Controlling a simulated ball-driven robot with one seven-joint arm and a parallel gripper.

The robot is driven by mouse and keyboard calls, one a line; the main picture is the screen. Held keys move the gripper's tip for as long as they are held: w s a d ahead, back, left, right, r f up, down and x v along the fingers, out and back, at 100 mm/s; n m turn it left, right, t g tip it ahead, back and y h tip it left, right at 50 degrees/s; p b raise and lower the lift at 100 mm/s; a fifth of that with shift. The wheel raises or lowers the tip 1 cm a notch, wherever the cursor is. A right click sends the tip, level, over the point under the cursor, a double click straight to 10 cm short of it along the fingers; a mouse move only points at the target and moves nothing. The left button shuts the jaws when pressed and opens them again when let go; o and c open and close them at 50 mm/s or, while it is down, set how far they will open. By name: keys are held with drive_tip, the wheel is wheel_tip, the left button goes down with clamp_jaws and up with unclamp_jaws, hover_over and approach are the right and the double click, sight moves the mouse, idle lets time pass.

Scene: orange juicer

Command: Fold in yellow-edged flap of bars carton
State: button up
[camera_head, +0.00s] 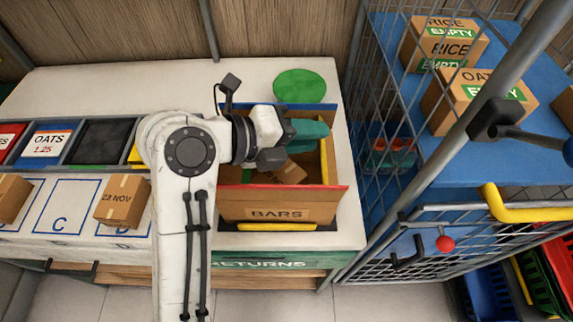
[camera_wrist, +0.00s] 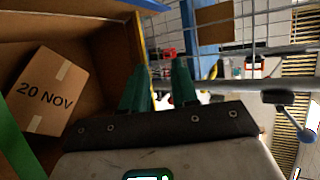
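The bars carton (camera_head: 277,213) stands open on the counter, with a red-edged flap leaning outward at the front and a blue-edged flap at the back. Its yellow-edged flap (camera_head: 324,160) stands roughly upright on the right side; its edge also shows in the wrist view (camera_wrist: 143,45). My gripper (camera_head: 311,137), with green fingers, is over the carton's right part. In the wrist view my gripper (camera_wrist: 158,82) is open, with the yellow edge between its fingers, close to the left one. A small box marked 20 NOV (camera_wrist: 46,92) lies inside the carton.
A wire cage (camera_head: 385,120) with blue shelves and small boxes stands close on the right. A green disc (camera_head: 300,86) lies behind the carton. Shelf bins (camera_head: 100,142) and a dated box (camera_head: 122,199) are on the left. The counter behind is mostly clear.

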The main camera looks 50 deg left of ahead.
drive_tip(key=s+d+r+b, duration=0.2)
drive_tip(key=s+d+r, duration=0.4)
drive_tip(key=s, duration=0.4)
drive_tip(key=shift+r, duration=0.6)
drive_tip(key=shift+w+d+r, duration=0.1)
